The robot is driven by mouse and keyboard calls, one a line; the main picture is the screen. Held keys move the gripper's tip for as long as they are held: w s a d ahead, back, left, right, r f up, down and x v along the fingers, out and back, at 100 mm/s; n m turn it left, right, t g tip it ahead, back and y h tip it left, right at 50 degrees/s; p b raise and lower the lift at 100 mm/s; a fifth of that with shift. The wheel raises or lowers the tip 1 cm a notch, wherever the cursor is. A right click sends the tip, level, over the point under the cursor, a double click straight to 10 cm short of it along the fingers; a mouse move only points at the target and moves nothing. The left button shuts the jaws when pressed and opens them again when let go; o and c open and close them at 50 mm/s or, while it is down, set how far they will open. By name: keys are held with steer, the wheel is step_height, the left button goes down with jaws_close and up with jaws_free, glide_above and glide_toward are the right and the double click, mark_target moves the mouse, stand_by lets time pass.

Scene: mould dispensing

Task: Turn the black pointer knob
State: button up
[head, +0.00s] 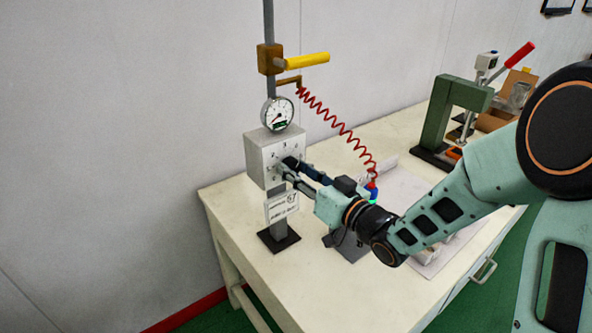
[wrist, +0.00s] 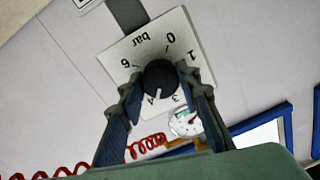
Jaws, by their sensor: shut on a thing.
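The black pointer knob (wrist: 160,78) sits on the white dial face (wrist: 150,46) of a grey box (head: 262,160). Its white pointer mark shows close to the 4. The 0, 1, 3, 4, 6 and "bar" marks are readable; parts of the scale lie behind my fingers. My gripper (wrist: 160,88) is shut on the knob, one finger on each side of it. In the head view my gripper (head: 285,168) reaches the front of the box, and its fingertips hide most of the knob.
A round gauge (head: 277,113) sits on top of the box, and it also shows in the wrist view (wrist: 186,122). A yellow lever (head: 306,60) and coiled red hose (head: 340,124) are above. A green press (head: 440,118) stands farther back on the white table (head: 320,287).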

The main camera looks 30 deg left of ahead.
steer(key=shift+f+n+b, duration=0.15)
steer(key=shift+n+b, duration=0.25)
steer(key=shift+b, duration=0.25)
steer(key=shift+n+h+b, duration=0.3)
steer(key=shift+n+b, duration=7.6)
steer(key=shift+b, duration=1.85)
steer(key=o, duration=1.2)
steer(key=shift+c, duration=0.2)
steer(key=shift+r, duration=0.2)
